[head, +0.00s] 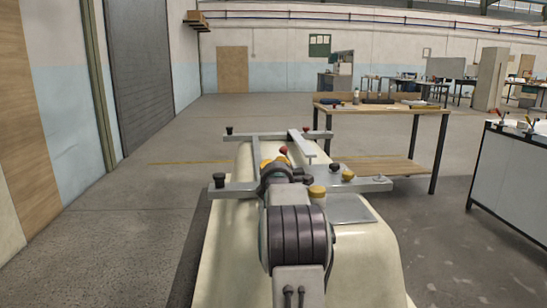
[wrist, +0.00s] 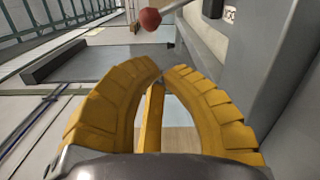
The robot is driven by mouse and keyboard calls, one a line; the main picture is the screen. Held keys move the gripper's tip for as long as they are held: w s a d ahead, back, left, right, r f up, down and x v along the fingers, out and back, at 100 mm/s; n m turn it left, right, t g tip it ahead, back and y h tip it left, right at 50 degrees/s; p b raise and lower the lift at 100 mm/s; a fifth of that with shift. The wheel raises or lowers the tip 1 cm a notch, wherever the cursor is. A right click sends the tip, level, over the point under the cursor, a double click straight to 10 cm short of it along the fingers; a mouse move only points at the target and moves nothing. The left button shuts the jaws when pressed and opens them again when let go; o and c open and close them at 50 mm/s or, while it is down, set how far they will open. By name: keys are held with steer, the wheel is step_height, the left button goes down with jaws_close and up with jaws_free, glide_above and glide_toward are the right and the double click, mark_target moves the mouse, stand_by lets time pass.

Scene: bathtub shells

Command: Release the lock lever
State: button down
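The lock lever shows as a red ball knob (wrist: 150,18) on a grey rod at the top of the wrist view. In the head view the red knob (head: 283,150) stands above the fixture on the cream tub shell (head: 235,250). My gripper (wrist: 166,70) has two curved yellow fingers whose tips come together, with no object seen held between them. The knob lies beyond the fingertips, apart from them in the picture. In the head view my gripper (head: 272,162) is just below and left of the knob, partly hidden by my arm. The lever's base is hidden.
Grey fixture bars (head: 245,188) with black knobs cross the shell. A yellow-topped knob (head: 317,191) stands right of my arm. A wooden workbench (head: 385,108) is behind, and a white cabinet (head: 510,170) stands at right. Floor on the left is clear.

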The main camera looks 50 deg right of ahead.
steer(key=shift+p+x, duration=0.35)
steer(key=shift+x, duration=3.45)
